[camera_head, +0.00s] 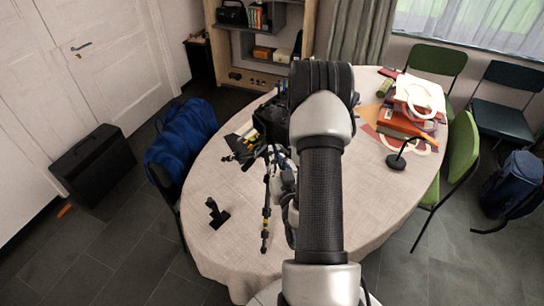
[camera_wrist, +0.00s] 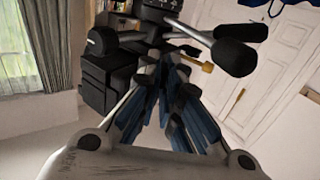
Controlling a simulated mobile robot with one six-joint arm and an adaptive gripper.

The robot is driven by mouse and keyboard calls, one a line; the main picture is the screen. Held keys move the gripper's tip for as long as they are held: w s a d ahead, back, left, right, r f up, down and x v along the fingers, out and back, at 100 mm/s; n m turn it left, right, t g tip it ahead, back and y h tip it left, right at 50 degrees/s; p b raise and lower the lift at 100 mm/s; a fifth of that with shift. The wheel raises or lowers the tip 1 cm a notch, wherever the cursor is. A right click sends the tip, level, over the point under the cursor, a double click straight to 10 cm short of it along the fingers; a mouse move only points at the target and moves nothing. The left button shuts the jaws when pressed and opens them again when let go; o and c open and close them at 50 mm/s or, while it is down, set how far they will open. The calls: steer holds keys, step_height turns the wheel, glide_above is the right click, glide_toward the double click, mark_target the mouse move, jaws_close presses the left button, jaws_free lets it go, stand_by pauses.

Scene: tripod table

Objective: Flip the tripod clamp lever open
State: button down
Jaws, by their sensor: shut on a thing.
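The tripod (camera_head: 266,214) lies or stands on the round table, largely hidden behind my arm in the head view. One dark leg with yellow bands shows left of my arm. My gripper (camera_wrist: 178,95) is among these parts, shut on part of the tripod. Its fingertips are hard to separate from the dark legs. The clamp lever cannot be clearly picked out.
The table (camera_head: 222,180) has a light cloth. A small black stand (camera_head: 217,213) is at its left, a stack of books (camera_head: 410,112) and a black lamp-like object (camera_head: 398,158) at its right. The front-left cloth is mostly clear.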

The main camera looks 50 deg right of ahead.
steer(key=shift+s+d+n+t+y+b, duration=0.15)
steer(key=shift+d+n+t+y+b, duration=0.25)
steer(key=shift+y, duration=0.3)
steer(key=shift+a+n+y, duration=0.1)
steer(key=shift+n+y, duration=0.3)
steer(key=c, duration=2)
jaws_free()
steer(key=shift+c, duration=0.2)
steer(key=shift+a, duration=0.15)
